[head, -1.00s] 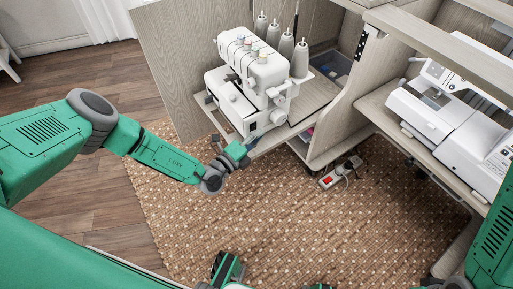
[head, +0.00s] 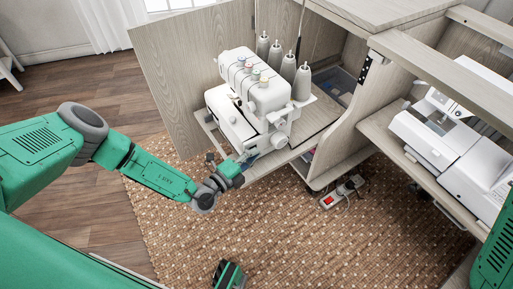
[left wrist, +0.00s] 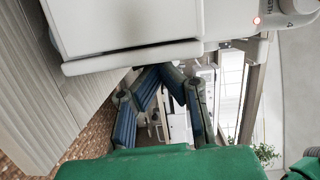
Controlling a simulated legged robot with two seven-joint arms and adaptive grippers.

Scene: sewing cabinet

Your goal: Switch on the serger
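The white serger (head: 236,124) stands on the pull-out shelf at the left part of the cabinet, with several thread cones behind it. In the left wrist view the serger's body (left wrist: 130,25) fills the top, with a small reddish light (left wrist: 256,20) and part of a dial (left wrist: 291,5) at the top right. There the left gripper's fingers (left wrist: 166,70) converge at their tips and hold nothing. The serger's switch is not clearly visible.
A white sewing machine (head: 450,150) stands on the cabinet shelf at right. A power strip with a red switch (head: 340,193) lies on the woven rug (head: 290,235). The open cabinet door (head: 185,75) stands behind the serger to the left. The rug in front is mostly clear.

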